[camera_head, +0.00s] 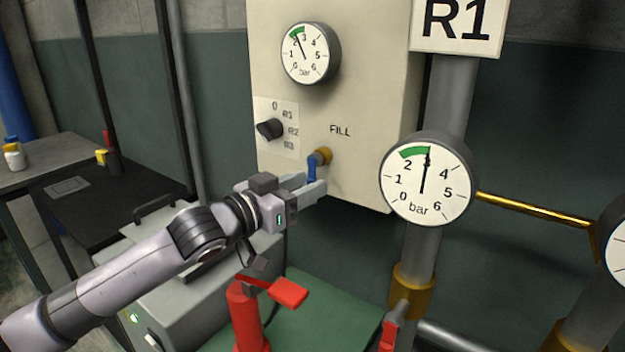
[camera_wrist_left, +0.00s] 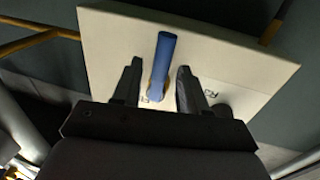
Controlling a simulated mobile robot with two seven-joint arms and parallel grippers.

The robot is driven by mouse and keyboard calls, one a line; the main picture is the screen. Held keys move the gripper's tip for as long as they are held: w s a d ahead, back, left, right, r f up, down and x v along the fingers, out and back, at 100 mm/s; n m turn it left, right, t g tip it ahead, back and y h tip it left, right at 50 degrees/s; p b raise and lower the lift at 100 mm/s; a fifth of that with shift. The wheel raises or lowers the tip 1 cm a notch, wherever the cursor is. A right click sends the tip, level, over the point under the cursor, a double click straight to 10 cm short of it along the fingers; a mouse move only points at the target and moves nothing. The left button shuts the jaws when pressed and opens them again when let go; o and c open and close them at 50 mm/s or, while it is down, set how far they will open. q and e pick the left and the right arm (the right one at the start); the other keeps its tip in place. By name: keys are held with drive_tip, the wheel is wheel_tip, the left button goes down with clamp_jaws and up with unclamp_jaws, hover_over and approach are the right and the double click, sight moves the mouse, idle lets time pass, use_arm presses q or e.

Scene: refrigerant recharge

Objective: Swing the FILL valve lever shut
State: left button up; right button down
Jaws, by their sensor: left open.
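The FILL valve lever (camera_head: 312,170) is blue and hangs down from a brass fitting (camera_head: 323,155) below the FILL label on the cream panel (camera_head: 370,100). My left gripper (camera_head: 307,187) is open at the lever's lower end. In the left wrist view, the lever (camera_wrist_left: 163,58) stands between the two spread fingers of the gripper (camera_wrist_left: 160,70), with a gap on each side. I cannot tell whether either finger touches it. My right gripper is in neither view.
A selector knob (camera_head: 270,129) and a gauge (camera_head: 305,53) are on the panel. Another gauge (camera_head: 428,178) sits on the R1 pipe at the right. A red cylinder with a red lever (camera_head: 288,292) stands below my left gripper. A grey machine (camera_head: 185,303) stands under my left arm.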

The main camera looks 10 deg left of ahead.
use_arm(q)
drive_tip(key=shift+x, duration=1.1)
drive_tip(key=shift+c, duration=0.2)
clamp_jaws()
